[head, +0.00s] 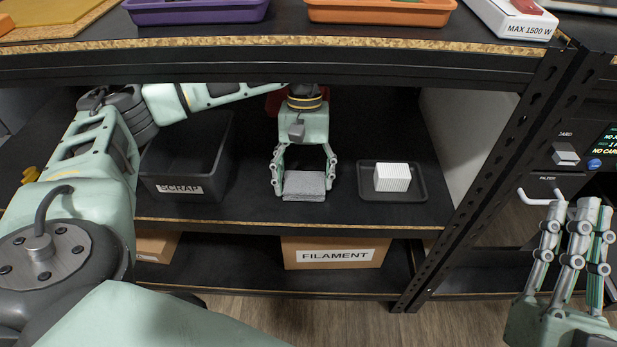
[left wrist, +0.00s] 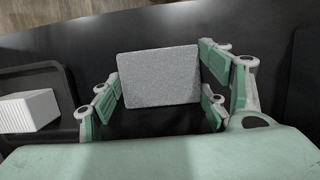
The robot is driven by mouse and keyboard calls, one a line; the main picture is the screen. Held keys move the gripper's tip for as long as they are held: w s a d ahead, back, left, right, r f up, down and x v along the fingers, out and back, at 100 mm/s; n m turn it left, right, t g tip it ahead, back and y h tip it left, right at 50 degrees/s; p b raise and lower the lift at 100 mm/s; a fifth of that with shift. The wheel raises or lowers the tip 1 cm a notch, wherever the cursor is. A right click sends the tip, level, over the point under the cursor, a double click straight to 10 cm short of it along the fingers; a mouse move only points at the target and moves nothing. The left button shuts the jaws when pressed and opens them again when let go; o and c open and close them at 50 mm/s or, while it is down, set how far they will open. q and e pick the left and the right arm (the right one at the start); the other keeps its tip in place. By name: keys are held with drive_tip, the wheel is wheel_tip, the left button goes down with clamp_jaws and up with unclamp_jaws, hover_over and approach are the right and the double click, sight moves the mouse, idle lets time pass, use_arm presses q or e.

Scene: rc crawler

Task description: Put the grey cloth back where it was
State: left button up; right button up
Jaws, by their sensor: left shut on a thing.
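The grey cloth (head: 304,186) is a folded, flat rectangular pad at the middle of the shelf under the worktop. It also shows in the left wrist view (left wrist: 160,77), between my left gripper's fingers. My left gripper (head: 304,181) points down and is shut on the cloth from both sides. I cannot tell whether the cloth rests on the shelf or hangs just above it.
A black SCRAP bin (head: 187,187) stands left of the cloth. A black tray (head: 416,188) with a white ribbed block (head: 392,177) sits to the right. Dark shelf surface is bare between them. The worktop edge (head: 250,43) overhangs; a FILAMENT box (head: 335,253) is below.

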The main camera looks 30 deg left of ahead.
use_arm(q)
drive_tip(key=shift+w+a+f, duration=0.1)
drive_tip(key=shift+a+f, duration=0.05)
drive_tip(key=o, duration=1.1)
use_arm(e)
drive_tip(key=shift+s+a+r, duration=0.1)
drive_tip(key=shift+s+r, duration=0.05)
drive_tip(key=shift+r, duration=0.1)
use_arm(q)
drive_tip(key=shift+p+v, duration=0.45)
drive_tip(key=shift+v, duration=0.3)
drive_tip(key=w+a, duration=0.1)
drive_tip(key=w, duration=0.2)
drive_tip(key=w+a+b, duration=0.1)
drive_tip(key=w+a, duration=0.1)
drive_tip(key=w, duration=0.1)
drive_tip(key=w+a, duration=0.2)
drive_tip(key=w, duration=0.1)
drive_tip(key=shift+w+a+b, duration=0.1)
drive_tip(key=shift+a+b, duration=0.15)
drive_tip(key=shift+b, duration=0.1)
drive_tip(key=shift+w+a, duration=0.35)
drive_tip(key=shift+w, duration=0.1)
use_arm(e)
drive_tip(key=shift+s+r+t+y, duration=0.6)
drive_tip(key=shift+s+r+t, duration=0.55)
drive_tip(key=shift+r, duration=0.1)
